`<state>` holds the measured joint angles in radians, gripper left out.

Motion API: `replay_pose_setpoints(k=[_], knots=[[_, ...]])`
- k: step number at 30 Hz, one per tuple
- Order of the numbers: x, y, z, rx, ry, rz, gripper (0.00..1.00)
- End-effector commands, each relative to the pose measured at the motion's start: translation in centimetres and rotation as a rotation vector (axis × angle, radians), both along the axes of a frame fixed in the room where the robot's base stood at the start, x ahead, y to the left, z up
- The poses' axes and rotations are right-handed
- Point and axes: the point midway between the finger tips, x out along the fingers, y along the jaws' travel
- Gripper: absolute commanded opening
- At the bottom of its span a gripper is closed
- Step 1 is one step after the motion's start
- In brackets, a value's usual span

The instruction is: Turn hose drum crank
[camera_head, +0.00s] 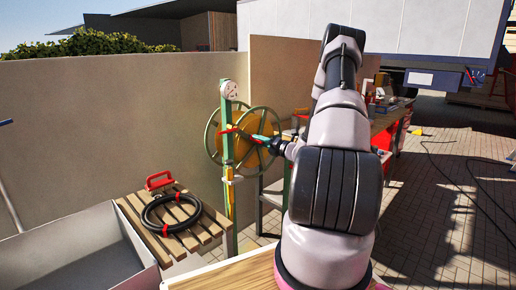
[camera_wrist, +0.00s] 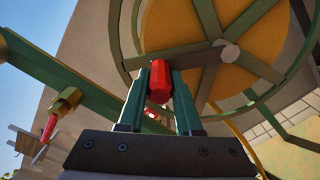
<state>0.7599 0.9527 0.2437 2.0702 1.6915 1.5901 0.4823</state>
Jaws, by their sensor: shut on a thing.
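The hose drum (camera_head: 264,119) is a green spoked wheel with an orange-yellow core, standing upright by the wall. In the wrist view the drum (camera_wrist: 188,83) fills the upper right, with a grey crank arm running from its hub. A red crank handle (camera_wrist: 159,88) sits at the outer end of that arm. My gripper (camera_wrist: 166,75) is shut on this red handle, with one green finger on each side. In the head view my gripper (camera_head: 270,143) is at the drum's front, small and partly merged with the spokes.
A green post (camera_head: 228,150) stands at the drum's left. A slatted wooden table (camera_head: 183,235) holds a coiled black hose (camera_head: 171,228) and a red-handled item (camera_head: 159,180). A red workbench (camera_head: 388,125) is behind my arm. Paved floor lies open at right, with a dark hose across it.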

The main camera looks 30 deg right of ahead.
Motion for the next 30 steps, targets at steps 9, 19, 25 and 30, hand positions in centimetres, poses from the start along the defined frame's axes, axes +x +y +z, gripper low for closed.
replay_pose_setpoints(k=[9,19,25,30], knots=[[0.7,-2.2,2.1,0.278,0.100,-0.003,0.00],[1.7,-4.8,3.5,0.573,0.206,-0.003,0.00],[2.3,-6.6,3.9,0.751,0.272,-0.003,0.00],[2.9,-8.1,3.9,0.903,0.328,-0.003,0.00]])
